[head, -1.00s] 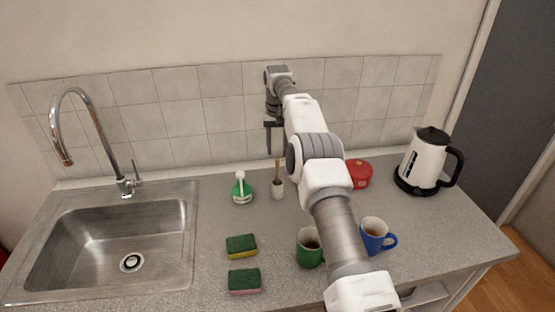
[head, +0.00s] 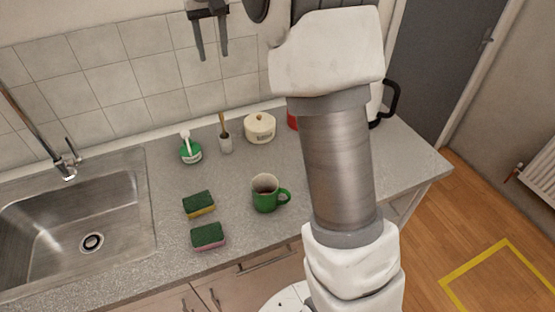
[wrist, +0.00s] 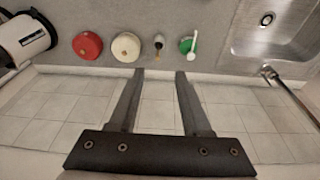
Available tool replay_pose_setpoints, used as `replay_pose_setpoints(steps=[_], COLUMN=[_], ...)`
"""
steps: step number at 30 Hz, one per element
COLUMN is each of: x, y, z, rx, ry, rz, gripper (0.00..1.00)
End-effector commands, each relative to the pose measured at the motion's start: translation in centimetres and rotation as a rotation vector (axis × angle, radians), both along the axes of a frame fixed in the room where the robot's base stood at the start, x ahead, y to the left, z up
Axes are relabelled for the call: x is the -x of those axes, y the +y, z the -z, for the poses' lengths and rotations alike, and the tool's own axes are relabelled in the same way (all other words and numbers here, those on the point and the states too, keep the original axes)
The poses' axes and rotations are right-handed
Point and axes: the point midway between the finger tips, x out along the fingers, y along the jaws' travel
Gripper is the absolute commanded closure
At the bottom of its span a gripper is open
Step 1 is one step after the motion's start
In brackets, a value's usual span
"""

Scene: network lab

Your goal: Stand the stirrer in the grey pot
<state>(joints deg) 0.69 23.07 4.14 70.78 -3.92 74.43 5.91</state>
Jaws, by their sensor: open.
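The stirrer (head: 222,121), a thin brown wooden stick, stands nearly upright in the small light grey pot (head: 226,145) on the counter. It leans slightly. Its lower end is hidden inside the pot. In the wrist view the stirrer (wrist: 158,43) and the pot (wrist: 157,56) lie just beyond and between the fingertips. My gripper (head: 212,57) is open and empty, in front of the tiled wall above the pot, apart from the stirrer. Its two dark fingers also show in the wrist view (wrist: 160,74).
A green mug (head: 266,196) and two sponges (head: 199,203) are nearer. The sink (head: 80,215) is left. My arm partly hides a red jar and kettle (head: 388,103).

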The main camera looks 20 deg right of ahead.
Motion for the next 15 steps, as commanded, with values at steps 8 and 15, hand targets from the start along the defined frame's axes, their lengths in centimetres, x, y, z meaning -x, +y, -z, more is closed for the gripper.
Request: replay_pose_setpoints(steps=[8, 15], x=[9.8, 18.6], y=[-0.3, -0.7], z=[-3.4, -3.1], rx=[0.008, 0.008], ry=[-0.085, -0.156], rz=[-0.021, -0.033], gripper=[0.52, 0.52])
